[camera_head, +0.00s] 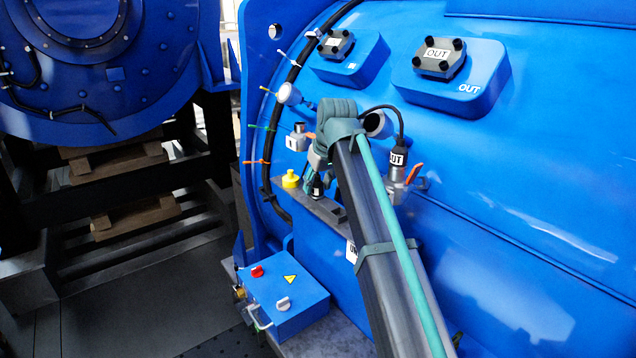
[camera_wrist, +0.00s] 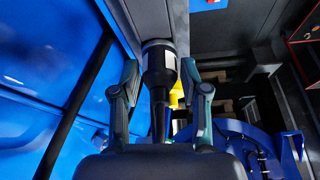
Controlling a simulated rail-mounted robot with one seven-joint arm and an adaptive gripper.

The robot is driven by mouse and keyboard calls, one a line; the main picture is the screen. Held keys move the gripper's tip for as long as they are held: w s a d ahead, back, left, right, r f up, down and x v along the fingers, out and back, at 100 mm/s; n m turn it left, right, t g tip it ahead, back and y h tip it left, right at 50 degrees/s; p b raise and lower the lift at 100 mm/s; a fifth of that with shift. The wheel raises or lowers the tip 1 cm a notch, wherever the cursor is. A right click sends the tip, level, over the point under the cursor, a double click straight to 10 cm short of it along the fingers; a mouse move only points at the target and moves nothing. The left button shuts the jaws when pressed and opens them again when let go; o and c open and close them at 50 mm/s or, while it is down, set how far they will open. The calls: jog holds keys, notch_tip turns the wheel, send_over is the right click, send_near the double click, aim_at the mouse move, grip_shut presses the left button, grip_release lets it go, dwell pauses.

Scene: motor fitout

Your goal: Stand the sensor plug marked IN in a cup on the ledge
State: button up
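In the head view the grey ledge (camera_head: 326,208) runs along the blue housing. My gripper (camera_head: 313,186) is at the ledge, partly hidden by my arm. A black plug with a pale label (camera_head: 318,189) shows beside its fingers. In the wrist view this plug (camera_wrist: 158,68) points away from the camera, its narrow tail toward my palm and its grey-ringed far end at the ledge (camera_wrist: 143,16). The label cannot be read. My fingers (camera_wrist: 162,75) stand either side of the plug with small gaps, so the gripper looks open. Whether the plug's end is in a cup cannot be told.
A yellow cap (camera_head: 290,179) stands on the ledge to the left. Right of my arm a plug labelled OUT (camera_head: 397,158) sits by an orange-handled valve (camera_head: 412,174). A blue box with knobs (camera_head: 283,298) is below. A black cable (camera_head: 279,105) curves along the housing edge.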

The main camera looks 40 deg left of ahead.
jog(key=shift+o, duration=0.9)
jog(key=v, duration=1.2)
jog(key=shift+f, duration=0.1)
